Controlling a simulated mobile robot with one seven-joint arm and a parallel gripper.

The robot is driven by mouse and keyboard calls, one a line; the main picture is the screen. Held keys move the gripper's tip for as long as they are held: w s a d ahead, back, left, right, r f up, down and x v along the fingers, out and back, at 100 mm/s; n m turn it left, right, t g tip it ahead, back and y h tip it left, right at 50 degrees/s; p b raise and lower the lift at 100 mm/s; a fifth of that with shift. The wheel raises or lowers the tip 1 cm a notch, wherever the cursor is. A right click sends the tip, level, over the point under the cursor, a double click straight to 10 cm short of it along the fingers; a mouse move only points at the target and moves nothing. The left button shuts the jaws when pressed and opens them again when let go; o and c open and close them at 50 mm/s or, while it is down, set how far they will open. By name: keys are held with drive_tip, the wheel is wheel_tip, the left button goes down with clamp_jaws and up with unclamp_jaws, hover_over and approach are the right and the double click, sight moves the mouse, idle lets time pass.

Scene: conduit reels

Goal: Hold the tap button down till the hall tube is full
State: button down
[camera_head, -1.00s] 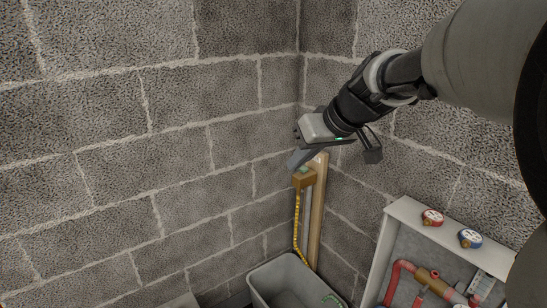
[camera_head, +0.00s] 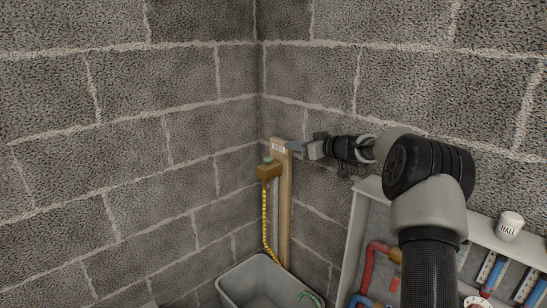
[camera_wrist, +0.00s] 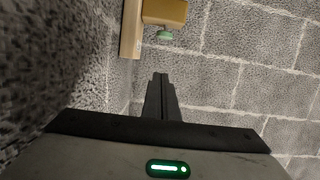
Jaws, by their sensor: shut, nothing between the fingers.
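The tap is a brown box (camera_head: 268,172) on an upright wooden post (camera_head: 284,200) in the wall corner, with a green button (camera_head: 267,160) on top. The wrist view shows the green button (camera_wrist: 165,35) beside the box (camera_wrist: 165,12), unpressed as far as I can tell. My gripper (camera_head: 291,146) is shut and empty, at the post's top right of the button. In the wrist view my fingertips (camera_wrist: 160,76) are apart from the button. A white HALL label or cup (camera_head: 509,227) stands on the panel's ledge. Tubes with blue and red (camera_head: 491,270) show below; which is the hall tube is unclear.
A yellow hose (camera_head: 265,220) drops from the box to a grey tub (camera_head: 250,278). A framed panel (camera_head: 362,215) with red pipes (camera_head: 372,262) stands right, partly behind my arm. Block walls close the corner; space left of the tap is clear.

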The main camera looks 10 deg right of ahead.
drive_tip(key=p, duration=0.3)
hover_over(268, 159)
drive_tip(key=s+d, duration=0.1)
drive_tip(key=d, duration=0.1)
wheel_tip(268, 159, down, 2)
drive_tip(key=f, duration=0.1)
drive_tip(key=shift+s+f+b, duration=0.2)
drive_tip(key=shift+f+b, duration=0.3)
drive_tip(key=shift+f, duration=1.25)
drive_tip(key=shift+f, duration=0.1)
